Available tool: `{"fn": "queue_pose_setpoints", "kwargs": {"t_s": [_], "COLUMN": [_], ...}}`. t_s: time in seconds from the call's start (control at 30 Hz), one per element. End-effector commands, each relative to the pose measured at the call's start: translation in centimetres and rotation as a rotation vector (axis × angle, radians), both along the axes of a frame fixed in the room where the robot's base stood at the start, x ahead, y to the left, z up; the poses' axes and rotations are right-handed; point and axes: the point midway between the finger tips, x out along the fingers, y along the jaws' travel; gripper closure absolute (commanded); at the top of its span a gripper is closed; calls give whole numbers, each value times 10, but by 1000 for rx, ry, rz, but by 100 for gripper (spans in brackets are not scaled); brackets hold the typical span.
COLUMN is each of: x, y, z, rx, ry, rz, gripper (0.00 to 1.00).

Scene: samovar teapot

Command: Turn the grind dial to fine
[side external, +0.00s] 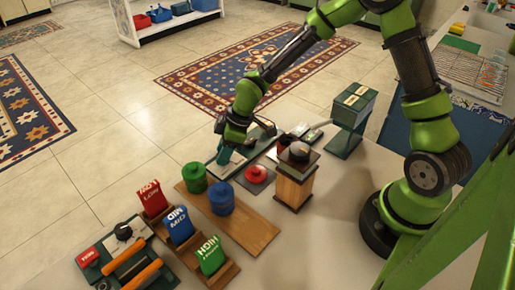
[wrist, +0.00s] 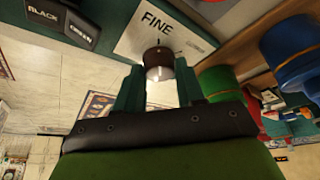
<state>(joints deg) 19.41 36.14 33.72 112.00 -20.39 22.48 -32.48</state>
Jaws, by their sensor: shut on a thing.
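The grind dial is a small dark round knob with a metallic face (wrist: 157,56) in the wrist view. It sits at a pale label plate (wrist: 185,22) that reads FINE, with a second, smaller word to the right. My gripper (wrist: 158,80) has its two green fingers on either side of the knob, shut on it. A small dark mark shows between the knob and the word FINE; I cannot tell exactly where the dial points. In the side view my gripper (side external: 224,156) reaches down to the table, and the arm hides the dial.
Green (side external: 194,177) and blue (side external: 221,198) lidded jars stand on a wooden board close to my gripper. A wooden grinder-like box (side external: 294,180) stands to the right. Red, blue and green level blocks (side external: 180,226) stand in front. A dark green stand (side external: 352,110) is behind.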

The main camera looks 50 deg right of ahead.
Motion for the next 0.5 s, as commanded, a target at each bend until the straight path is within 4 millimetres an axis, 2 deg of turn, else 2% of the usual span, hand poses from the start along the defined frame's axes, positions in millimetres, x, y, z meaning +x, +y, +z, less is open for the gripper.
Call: {"fn": "queue_pose_setpoints", "kwargs": {"t_s": [0.2, 0.23, 0.37, 0.5], "x": [-1, -1, -1, 0], "y": [0, 0, 0, 0], "z": [-1, -1, -1, -1], "rx": [-2, -2, -1, -1], "ry": [2, 2, 2, 0], "rz": [2, 2, 2, 1], "gripper": [92, 59, 39, 39]}}
